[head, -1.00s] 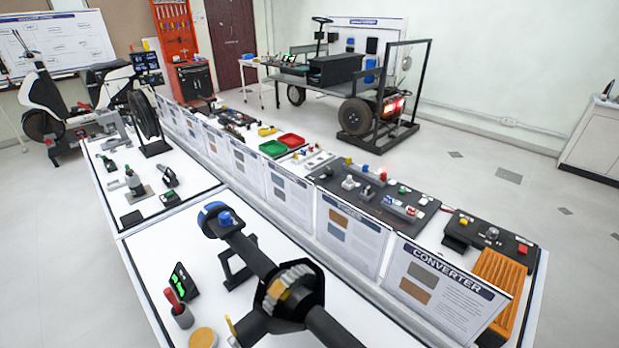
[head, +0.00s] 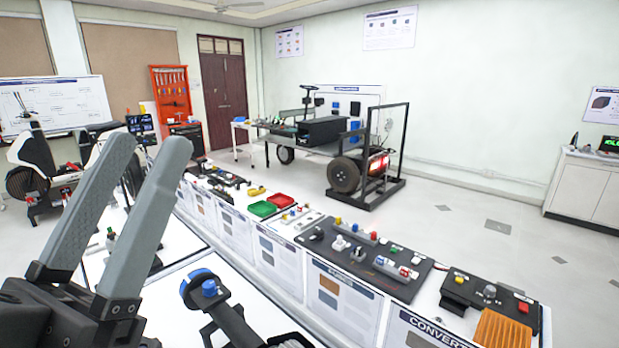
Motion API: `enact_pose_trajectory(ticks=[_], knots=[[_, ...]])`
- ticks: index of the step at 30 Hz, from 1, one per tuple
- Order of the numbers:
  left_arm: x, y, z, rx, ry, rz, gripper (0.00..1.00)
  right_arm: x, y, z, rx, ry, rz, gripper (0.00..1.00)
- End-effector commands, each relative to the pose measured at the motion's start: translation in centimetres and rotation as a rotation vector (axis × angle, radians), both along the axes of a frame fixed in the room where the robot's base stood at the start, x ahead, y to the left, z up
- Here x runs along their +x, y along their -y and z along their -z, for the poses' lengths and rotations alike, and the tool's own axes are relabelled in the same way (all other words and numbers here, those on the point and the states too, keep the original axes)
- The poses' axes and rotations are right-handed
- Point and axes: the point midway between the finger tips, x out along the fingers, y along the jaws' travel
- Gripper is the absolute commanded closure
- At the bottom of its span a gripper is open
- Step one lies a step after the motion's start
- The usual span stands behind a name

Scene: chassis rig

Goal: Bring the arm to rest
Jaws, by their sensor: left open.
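My left gripper (head: 128,215) fills the lower left of the head view. Its two long grey fingers point up and to the right, apart from each other, with nothing between them. It is held up in front of the camera and hides part of the white bench behind it. My right gripper is not in view.
A bench rig with a blue-capped shaft (head: 209,290) stands just right of the gripper. Beyond it a long display bench carries a red tray (head: 281,201), a green tray (head: 262,209) and dark panels. The chassis rig (head: 345,172) stands farther back. Floor on the right is clear.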

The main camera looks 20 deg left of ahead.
Motion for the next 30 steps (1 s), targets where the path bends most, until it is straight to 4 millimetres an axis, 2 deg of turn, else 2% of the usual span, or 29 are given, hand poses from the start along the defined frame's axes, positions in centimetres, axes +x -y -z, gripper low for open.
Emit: enact_pose_trajectory(ticks=[1, 8, 18, 21, 25, 30], knots=[[-0.2, -0.1, -3.8, -0.003, 0.012, -0.001, 0.43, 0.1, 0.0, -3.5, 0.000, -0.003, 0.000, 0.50], [-0.2, -0.1, -13.2, 0.001, 0.012, -0.008, 0.43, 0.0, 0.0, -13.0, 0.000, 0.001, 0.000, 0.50], [-0.2, -0.2, -30.2, 0.002, 0.013, -0.011, 0.43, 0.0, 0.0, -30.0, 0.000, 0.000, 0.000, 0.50], [-0.2, -0.2, -34.3, 0.002, 0.012, -0.011, 0.43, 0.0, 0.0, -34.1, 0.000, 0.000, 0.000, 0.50], [-0.2, -0.2, -37.4, 0.002, 0.012, -0.011, 0.43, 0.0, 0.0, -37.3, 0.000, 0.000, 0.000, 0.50], [-0.2, -0.2, -38.1, 0.002, 0.012, -0.011, 0.43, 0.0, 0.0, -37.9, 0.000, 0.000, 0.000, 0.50]])
